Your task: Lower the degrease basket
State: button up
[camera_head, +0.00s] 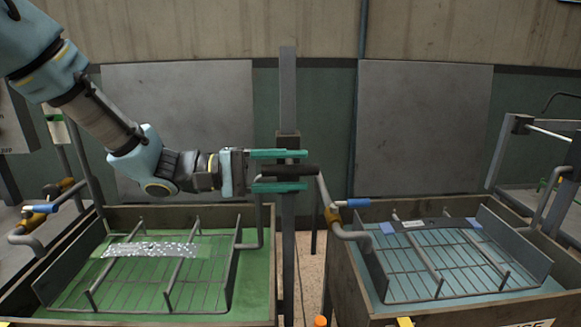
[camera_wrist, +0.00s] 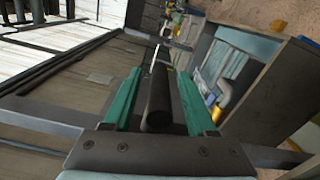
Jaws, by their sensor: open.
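My gripper (camera_head: 280,170) reaches in from the left, level, in front of the grey upright post between the two tanks. Its two teal fingers are open, one above and one below a black bar-like handle (camera_head: 300,170). In the wrist view the handle (camera_wrist: 158,98) lies lengthwise between the fingers, with a gap showing on its sides. A grey bent rod runs from near the handle down toward the wire basket (camera_head: 233,265) in the left tank. A speckled, shiny strip (camera_head: 150,249) lies across that basket. I see no readable label naming the degrease basket.
The left tank (camera_head: 190,321) holds green; the right tank (camera_head: 345,290) holds blue and another wire basket (camera_head: 430,262) with a dark strip. A blue-handled valve pipe (camera_head: 357,203) stands just right of the handle. Grey panels (camera_head: 425,125) back the tanks.

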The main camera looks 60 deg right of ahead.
jog(key=shift+c, duration=0.3)
grip_shut()
dwell(1.1)
